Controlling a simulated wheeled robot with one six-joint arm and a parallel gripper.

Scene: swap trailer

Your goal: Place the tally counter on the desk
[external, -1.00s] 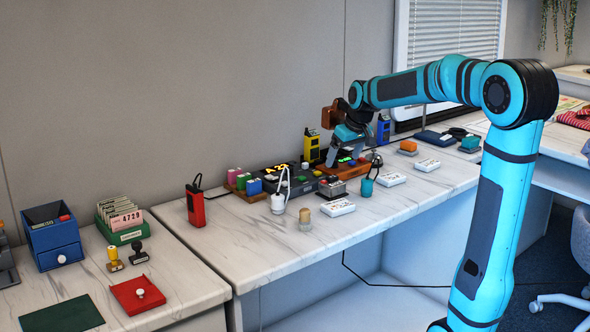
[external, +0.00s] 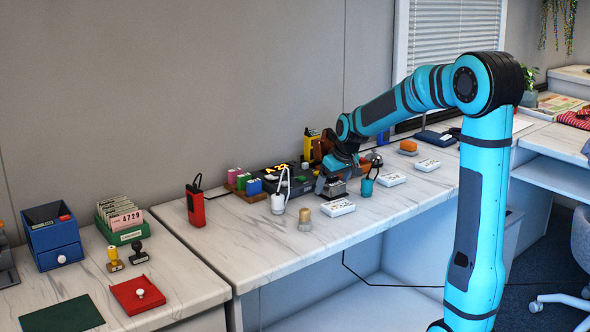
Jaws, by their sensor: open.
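My gripper (external: 331,182) is open and low over the desk (external: 262,239), its fingers pointing down at a small silver, dark-topped box (external: 335,189). The box may be the tally counter, but it is too small to tell for sure. My fingers partly hide it, and I cannot tell whether they touch it. A silver domed object (external: 376,159) stands to the right, behind a teal looped item (external: 368,187); I cannot tell what it is.
Close around my gripper are a white looped item (external: 278,203), a tan-topped piece (external: 305,217), a white labelled block (external: 338,207) and a black console (external: 290,178). A red handheld device (external: 195,205) stands left. The desk's front left is clear.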

